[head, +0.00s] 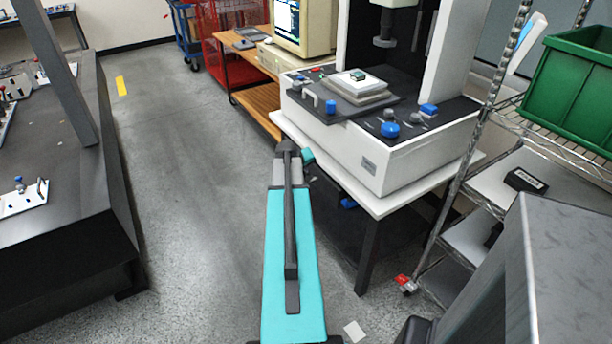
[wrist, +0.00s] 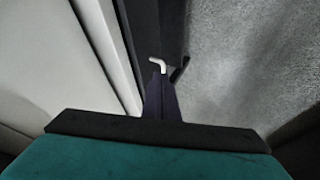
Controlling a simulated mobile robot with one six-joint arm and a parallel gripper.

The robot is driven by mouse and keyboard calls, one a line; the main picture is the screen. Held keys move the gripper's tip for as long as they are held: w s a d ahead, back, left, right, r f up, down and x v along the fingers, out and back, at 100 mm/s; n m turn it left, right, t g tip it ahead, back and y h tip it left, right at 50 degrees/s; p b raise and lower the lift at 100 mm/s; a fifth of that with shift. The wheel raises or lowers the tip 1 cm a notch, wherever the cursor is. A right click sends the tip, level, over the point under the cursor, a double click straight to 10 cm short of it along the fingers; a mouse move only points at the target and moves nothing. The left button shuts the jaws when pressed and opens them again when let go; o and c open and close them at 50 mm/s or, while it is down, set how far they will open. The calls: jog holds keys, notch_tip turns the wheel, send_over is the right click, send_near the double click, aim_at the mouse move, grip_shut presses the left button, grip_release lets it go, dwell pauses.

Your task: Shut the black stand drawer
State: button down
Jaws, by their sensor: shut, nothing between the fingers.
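In the wrist view, a dark upright face (wrist: 160,28), probably the black stand drawer, runs from the top edge down to my fingertips, between a pale panel and the floor. A small white hook-shaped piece (wrist: 157,65) shows at its lower end. My gripper (wrist: 161,90) is shut and empty, its dark fingers pointing at the face close to the hook. I cannot tell whether they touch it or how far the drawer stands out. In the head view, my arm hides the fingers and I cannot make out the drawer beside the measuring machine's stand (head: 367,250).
The white measuring machine (head: 340,150) stands right of my arm on a pale-topped table. A wire shelf with a green bin (head: 575,85) is at the right. A dark bench (head: 60,210) stands at the left. The grey floor (head: 185,190) between is clear.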

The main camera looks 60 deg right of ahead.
jog(key=shift+v, duration=2.2)
jog(key=c, duration=2.2)
grip_release()
jog(key=shift+o, duration=0.4)
jog(key=shift+w+a+f, duration=0.15)
jog(key=shift+a, duration=0.05)
jog(key=w+a+f+n+y, duration=0.1)
jog(key=w+a+f+y, duration=0.1)
jog(key=w+a+f, duration=0.45)
jog(key=w+a+f+n+y, duration=0.1)
jog(key=w+a+f, duration=0.2)
jog(key=a+f, duration=0.6)
jog(key=w+a+f+n+g+y, duration=0.1)
jog(key=a+f, duration=0.3)
jog(key=a, duration=0.6)
jog(key=w+a+f+n+y, duration=0.1)
jog(key=a+f, duration=0.3)
jog(key=a, duration=0.7)
jog(key=s+a+f+n+g+y, duration=0.1)
jog(key=s+a+f, duration=0.2)
jog(key=a, duration=0.5)
jog(key=s+a+f+n+g+y, duration=0.15)
jog(key=a+f, duration=0.25)
jog(key=a, duration=0.5)
jog(key=s+a+f+n+g, duration=0.1)
jog(key=s+a+f, duration=0.3)
jog(key=s+a, duration=0.9)
jog(key=shift+s+a+f+g, duration=0.25)
jog(key=shift+s+a+g, duration=0.15)
jog(key=shift+s+g, duration=0.4)
